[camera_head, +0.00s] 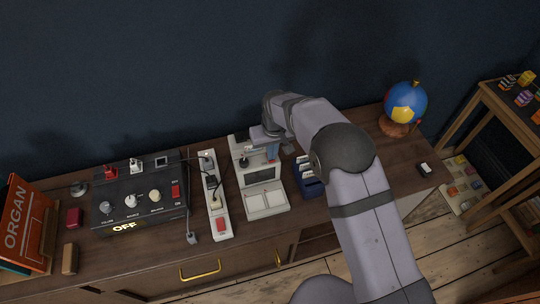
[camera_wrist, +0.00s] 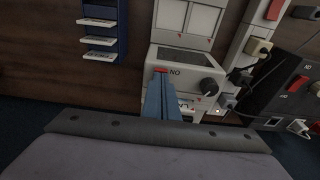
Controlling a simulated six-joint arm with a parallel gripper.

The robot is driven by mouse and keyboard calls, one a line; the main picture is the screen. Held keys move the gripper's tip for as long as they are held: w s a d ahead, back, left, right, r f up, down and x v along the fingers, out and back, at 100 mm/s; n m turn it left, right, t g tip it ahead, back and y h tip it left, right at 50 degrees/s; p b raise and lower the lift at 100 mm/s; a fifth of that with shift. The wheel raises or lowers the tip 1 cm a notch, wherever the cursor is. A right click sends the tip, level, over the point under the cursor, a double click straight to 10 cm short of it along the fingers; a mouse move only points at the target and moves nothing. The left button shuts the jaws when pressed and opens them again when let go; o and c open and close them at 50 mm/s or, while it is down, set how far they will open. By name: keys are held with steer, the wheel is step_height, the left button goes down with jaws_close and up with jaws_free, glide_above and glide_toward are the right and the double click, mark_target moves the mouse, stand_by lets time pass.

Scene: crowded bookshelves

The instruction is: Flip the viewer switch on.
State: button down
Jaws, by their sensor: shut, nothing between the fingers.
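The viewer (camera_head: 264,197) is an off-white box with a dark screen, standing on the wooden desk. In the wrist view the viewer (camera_wrist: 168,53) appears upside down, with a black knob (camera_wrist: 208,88) on its face. A small red switch (camera_wrist: 160,70) shows beside an inverted "ON" label. My gripper (camera_head: 271,158) is over the viewer's back part. In the wrist view my gripper (camera_wrist: 158,77) has its blue fingers shut and empty, with the tips at the switch. They cover part of it, and I cannot tell whether they touch or which way it is set.
A white power strip (camera_head: 213,182) with plugs and cords stands left of the viewer. Farther left is a dark control box (camera_head: 140,186) with a lit "OFF" sign. A blue card holder (camera_head: 305,180) stands close on the right. A globe (camera_head: 405,102) is at the back right.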

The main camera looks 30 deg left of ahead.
steer(key=shift+f, duration=0.25)
step_height(320, 180, up, 7)
steer(key=p, duration=0.4)
stand_by(0.7)
stand_by(0.4)
steer(key=s+d+f+g+h, duration=0.2)
steer(key=s+d+f, duration=0.1)
steer(key=s+d, duration=0.45)
steer(key=s+d+f+g+h, duration=0.1)
steer(key=s+d+f, duration=0.2)
steer(key=s+d, duration=0.4)
steer(key=s+d+r+m+g, duration=0.1)
steer(key=s+d+r+m, duration=0.3)
steer(key=d, duration=0.6)
steer(key=s+d+r+m, duration=0.1)
steer(key=s+d+r, duration=0.3)
steer(key=d, duration=0.7)
steer(key=w+d+r+m+t+y, duration=0.1)
steer(key=w+d+r+m+t, duration=0.1)
steer(key=w+d+r+m, duration=0.2)
step_height(320, 180, up, 3)
steer(key=w+d, duration=0.1)
steer(key=d, duration=0.1)
steer(key=shift+w+d+t+y, duration=0.3)
steer(key=shift+w+t+y, duration=0.05)
steer(key=shift+t+y, duration=0.05)
